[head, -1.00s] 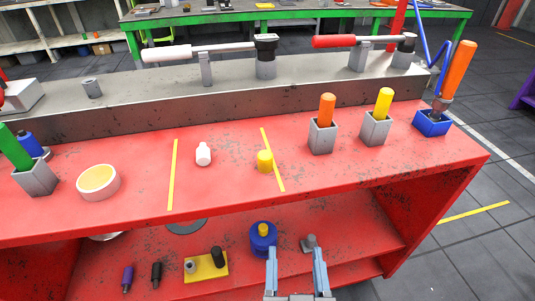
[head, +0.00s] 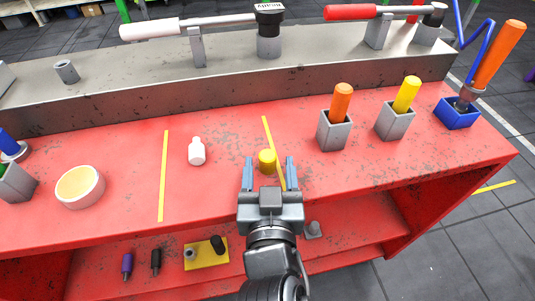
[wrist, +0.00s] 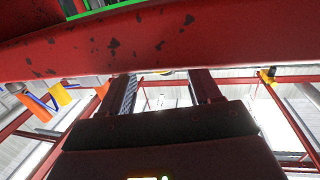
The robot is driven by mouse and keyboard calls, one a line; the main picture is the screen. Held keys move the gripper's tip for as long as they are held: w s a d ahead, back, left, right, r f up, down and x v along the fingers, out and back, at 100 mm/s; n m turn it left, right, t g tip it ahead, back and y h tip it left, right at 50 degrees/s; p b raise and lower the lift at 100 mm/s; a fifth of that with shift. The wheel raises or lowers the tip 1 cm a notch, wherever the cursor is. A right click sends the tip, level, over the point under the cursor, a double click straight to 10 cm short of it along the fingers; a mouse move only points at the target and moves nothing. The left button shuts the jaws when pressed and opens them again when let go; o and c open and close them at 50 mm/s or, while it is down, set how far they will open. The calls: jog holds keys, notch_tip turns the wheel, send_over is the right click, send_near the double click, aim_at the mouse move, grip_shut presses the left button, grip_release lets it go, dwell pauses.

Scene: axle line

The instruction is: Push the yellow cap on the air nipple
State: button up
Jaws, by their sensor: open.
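The yellow cap (head: 267,161) is a small cylinder standing on the red bench top, beside a yellow tape line. My gripper (head: 269,172) is open and empty, and its two fingers appear on either side of the cap in the head view. The cap seems to lie beyond the fingertips, not gripped. I cannot tell which part is the air nipple; a small grey hollow fitting (head: 66,70) stands on the grey beam.
A white bottle (head: 196,151) and a round dish (head: 80,187) stand left of the cap. Holders with an orange handle (head: 341,102) and a yellow handle (head: 407,95) stand to the right. The red bench edge (wrist: 160,45) crosses the wrist view above the fingers.

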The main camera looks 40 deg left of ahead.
aim_at(267, 163)
jog(key=shift+x, duration=1.8)
jog(key=shift+s+a, duration=0.1)
jog(key=shift+a, duration=0.05)
jog(key=shift+c, duration=0.4)
jog(key=c, duration=0.9)
